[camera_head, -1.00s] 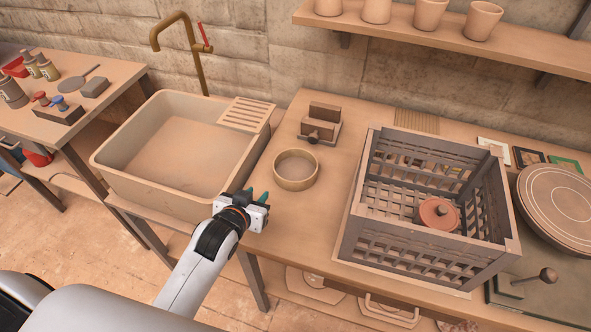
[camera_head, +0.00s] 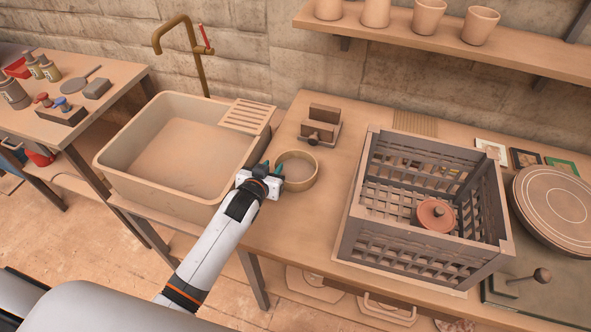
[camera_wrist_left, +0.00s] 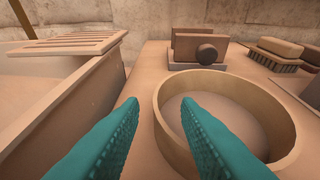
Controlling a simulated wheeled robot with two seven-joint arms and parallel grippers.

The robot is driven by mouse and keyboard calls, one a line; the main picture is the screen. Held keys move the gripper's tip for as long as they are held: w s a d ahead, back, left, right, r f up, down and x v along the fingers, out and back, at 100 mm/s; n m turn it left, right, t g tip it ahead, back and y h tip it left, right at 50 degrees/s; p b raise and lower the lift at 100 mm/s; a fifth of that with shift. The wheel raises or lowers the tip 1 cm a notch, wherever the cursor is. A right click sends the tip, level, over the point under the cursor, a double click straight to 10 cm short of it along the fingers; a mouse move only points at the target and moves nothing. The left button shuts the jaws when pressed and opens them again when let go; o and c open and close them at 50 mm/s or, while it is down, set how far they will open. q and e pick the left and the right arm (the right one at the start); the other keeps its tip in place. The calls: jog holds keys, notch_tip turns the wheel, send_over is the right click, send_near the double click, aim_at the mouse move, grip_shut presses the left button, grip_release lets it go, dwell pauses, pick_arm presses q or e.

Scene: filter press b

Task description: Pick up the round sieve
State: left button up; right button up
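The round sieve (camera_head: 300,183) is a shallow tan ring lying on the wooden bench, between the sink and the grey crate. My left gripper (camera_head: 273,170) is at the sieve's left side. In the left wrist view its two teal fingers (camera_wrist_left: 160,125) are apart with nothing held between them. There the sieve (camera_wrist_left: 262,92) shows large, and its left wall lies ahead between the fingers, with the right finger over the ring's opening. I cannot tell whether the fingers touch the wall. My right gripper is not in view.
A stone sink (camera_head: 113,152) with a slatted drainer (camera_head: 245,115) stands left of the sieve. A small wooden press-like block (camera_head: 321,128) sits behind it. The grey crate (camera_head: 352,215) on the right holds a reddish lidded pot (camera_head: 436,216).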

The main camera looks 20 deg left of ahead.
pick_arm(q)
jog(key=shift+x, duration=1.5)
grip_shut()
